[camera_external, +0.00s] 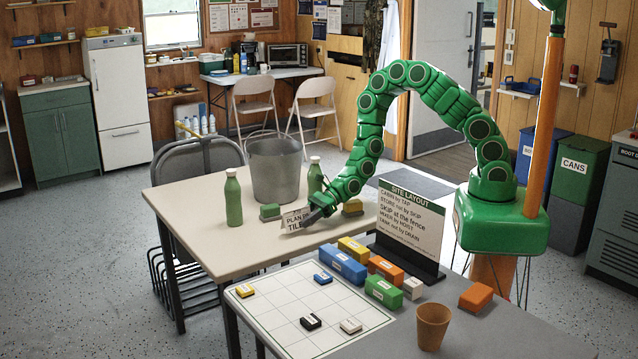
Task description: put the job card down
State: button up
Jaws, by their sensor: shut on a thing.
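The job card (294,220) is a small white card with dark print; the words "PLAN" and "TILE" can be partly read. It is low over the beige table (190,205), and I cannot tell whether its lower edge touches the top. My gripper (312,213), at the end of my green arm, is shut on the card's right side and hides part of it.
A site layout sign (411,222), coloured blocks (343,265) and a brown cup (432,325) stand on the nearer table. The beige table's left front is clear.

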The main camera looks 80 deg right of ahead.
jog(key=shift+f, duration=0.9)
jog(key=shift+f, duration=0.1)
jog(key=o, duration=1)
jog(key=shift+v, duration=0.8)
jog(key=v, duration=0.3)
jog(key=shift+s+d, duration=0.15)
jog(key=shift+d, duration=0.05)
notch_tip(320, 180, up, 2)
jog(key=shift+r, duration=2.7)
